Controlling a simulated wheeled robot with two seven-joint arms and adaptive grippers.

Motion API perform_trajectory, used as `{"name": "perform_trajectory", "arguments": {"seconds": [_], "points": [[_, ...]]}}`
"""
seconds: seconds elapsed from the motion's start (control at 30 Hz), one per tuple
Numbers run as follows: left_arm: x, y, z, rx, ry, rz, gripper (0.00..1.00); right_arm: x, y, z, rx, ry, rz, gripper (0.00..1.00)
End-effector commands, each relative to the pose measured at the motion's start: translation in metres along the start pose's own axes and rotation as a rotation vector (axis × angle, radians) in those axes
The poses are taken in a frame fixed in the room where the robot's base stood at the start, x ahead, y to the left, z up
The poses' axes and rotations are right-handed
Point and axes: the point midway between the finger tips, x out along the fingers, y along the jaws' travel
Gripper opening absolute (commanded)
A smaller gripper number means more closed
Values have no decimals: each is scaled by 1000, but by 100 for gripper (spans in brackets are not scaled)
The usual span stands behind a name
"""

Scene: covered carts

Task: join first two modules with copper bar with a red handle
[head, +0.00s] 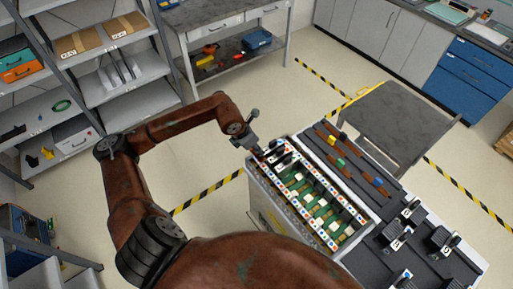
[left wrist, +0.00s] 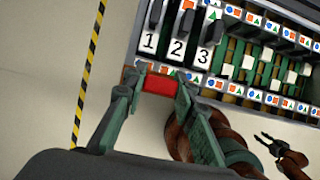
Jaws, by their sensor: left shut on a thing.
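My left gripper (head: 258,153) is at the far left end of the module case on the cart. In the left wrist view its fingers (left wrist: 160,88) are shut on the red handle (left wrist: 160,85), beside the case's end. Copper-coloured bits show by the handle; the rest of the bar is hidden, so I cannot tell whether it touches the modules. Module 1 (left wrist: 149,42), module 2 (left wrist: 176,50) and module 3 (left wrist: 202,57) stand side by side in front of the handle, with black parts on top. My right gripper (left wrist: 267,139) shows small, apparently open and empty, away from the case.
Copper bars with yellow (head: 332,140), green (head: 340,162) and blue (head: 379,181) handles lie on the dark tray right of the case. Black clamp-like parts (head: 438,240) stand nearer. A grey cart (head: 390,115) stands behind. Floor left of the case is clear.

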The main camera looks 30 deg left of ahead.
Motion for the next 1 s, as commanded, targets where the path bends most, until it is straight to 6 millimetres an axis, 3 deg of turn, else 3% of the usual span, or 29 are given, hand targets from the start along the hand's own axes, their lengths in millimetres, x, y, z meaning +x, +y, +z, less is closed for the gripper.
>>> {"name": "perform_trajectory", "arguments": {"seconds": [0.27, 1.0], "points": [[0, 1, 1, 2, -9, -4, 0, 8, -1, 1, 0, -1, -1, 31], [45, 0, -19, 2, -6, -5, 0, 46, -3, 11, -1, -12, -2, 31]]}}
